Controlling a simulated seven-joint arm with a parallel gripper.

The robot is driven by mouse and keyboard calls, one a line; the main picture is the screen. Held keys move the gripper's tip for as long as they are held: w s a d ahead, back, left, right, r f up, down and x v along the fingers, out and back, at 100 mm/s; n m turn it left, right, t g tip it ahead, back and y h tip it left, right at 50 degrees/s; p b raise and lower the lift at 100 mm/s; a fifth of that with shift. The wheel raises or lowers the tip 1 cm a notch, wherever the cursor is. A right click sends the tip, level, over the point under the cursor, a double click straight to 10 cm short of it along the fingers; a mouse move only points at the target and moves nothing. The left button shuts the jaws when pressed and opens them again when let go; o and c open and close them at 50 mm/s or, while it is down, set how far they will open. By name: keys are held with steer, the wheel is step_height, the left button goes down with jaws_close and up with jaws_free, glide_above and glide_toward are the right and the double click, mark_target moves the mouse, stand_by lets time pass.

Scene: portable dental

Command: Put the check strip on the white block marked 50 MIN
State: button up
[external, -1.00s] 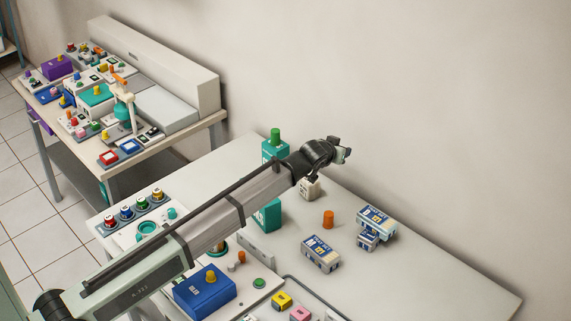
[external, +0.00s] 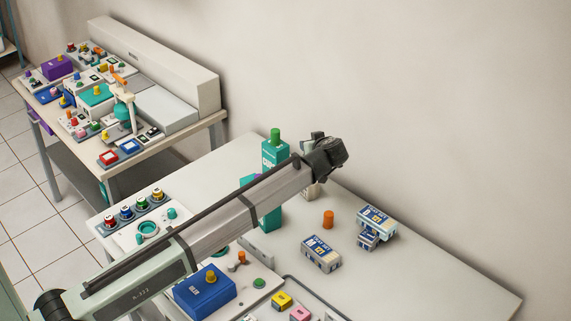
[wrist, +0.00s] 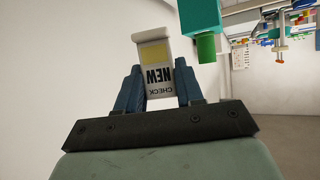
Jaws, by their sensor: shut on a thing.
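The check strip (wrist: 157,70) is a whitish piece with a yellow patch and the words NEW and CHECK. My gripper (wrist: 160,82) is shut on it in the wrist view, one blue finger on each side. In the external view my gripper (external: 328,155) is raised above the far part of the table; a pale edge beside it may be the strip. A small whitish block (external: 310,192) stands below, partly hidden by my arm. Its marking cannot be read, so I cannot tell whether it is the 50 MIN block.
A teal bottle with a green cap (external: 275,150) stands left of my gripper. An orange cylinder (external: 328,219) and blue-and-white boxes (external: 321,254) stand to the right. A blue box (external: 205,293) is near the front. The table's right part is clear.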

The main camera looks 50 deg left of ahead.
step_height(320, 180, down, 9)
steer(key=shift+r, duration=0.1)
stand_by(0.4)
steer(key=o, duration=1)
steer(key=v, duration=1.2)
